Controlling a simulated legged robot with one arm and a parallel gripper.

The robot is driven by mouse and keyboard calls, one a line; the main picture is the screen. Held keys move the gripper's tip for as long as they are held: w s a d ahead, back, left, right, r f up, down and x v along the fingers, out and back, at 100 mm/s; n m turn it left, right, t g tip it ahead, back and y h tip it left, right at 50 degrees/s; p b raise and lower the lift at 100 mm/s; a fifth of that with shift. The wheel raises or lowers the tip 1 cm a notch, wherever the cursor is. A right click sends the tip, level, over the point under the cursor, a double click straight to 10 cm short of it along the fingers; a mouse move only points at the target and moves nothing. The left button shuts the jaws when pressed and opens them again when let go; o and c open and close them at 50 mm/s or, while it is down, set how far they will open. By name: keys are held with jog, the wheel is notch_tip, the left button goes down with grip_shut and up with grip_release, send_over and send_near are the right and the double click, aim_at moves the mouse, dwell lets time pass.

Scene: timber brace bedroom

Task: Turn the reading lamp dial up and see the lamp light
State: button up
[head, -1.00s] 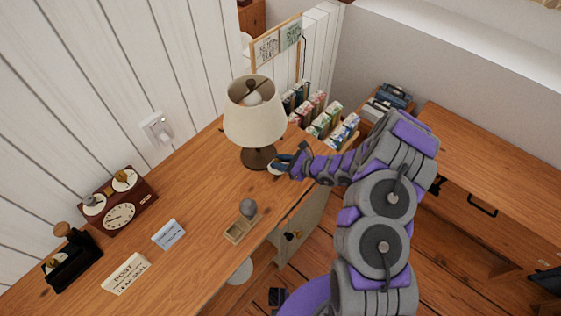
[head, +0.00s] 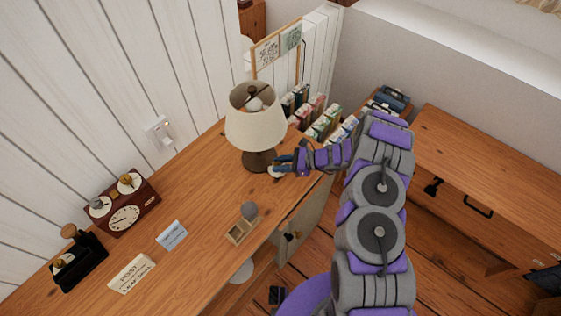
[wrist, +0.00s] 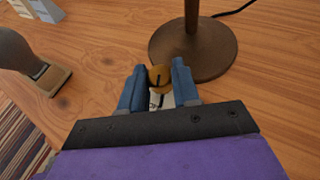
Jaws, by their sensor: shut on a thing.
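The reading lamp (head: 255,127) stands upright on the wooden desk, with a cream shade and a dark brown base. Its round base (wrist: 208,47) also shows in the wrist view. I see no clear glow from the bulb or shade. The small brass dial (wrist: 160,80) with a dark pointer line sits on a pale plate just in front of the base. My gripper (wrist: 159,71) has its blue fingers on either side of the dial, shut on it. In the head view, my gripper (head: 280,168) is beside the lamp base and partly hides the dial.
A grey knob-topped stamp (head: 249,210) stands in a wooden tray near the desk's front edge. A wooden clock box (head: 122,203), small cards and a black holder are at left. Books (head: 318,122) line the back right. The desk between clock and lamp is clear.

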jog(key=n+g, duration=0.4)
jog(key=g, duration=0.1)
jog(key=shift+w+f+n+h, duration=0.15)
jog(key=shift+w+n+h, duration=0.15)
jog(key=shift+w, duration=0.1)
jog(key=shift+w+n+g+h+b, duration=0.15)
jog(key=shift+n+g+h+b, duration=0.55)
jog(key=shift+n+g+b, duration=0.65)
jog(key=shift+r+n+g, duration=0.2)
jog(key=shift+n+g, duration=0.25)
jog(key=shift+g, duration=0.2)
jog(key=o, duration=0.9)
jog(key=shift+w, duration=0.1)
jog(key=shift+o, duration=0.8)
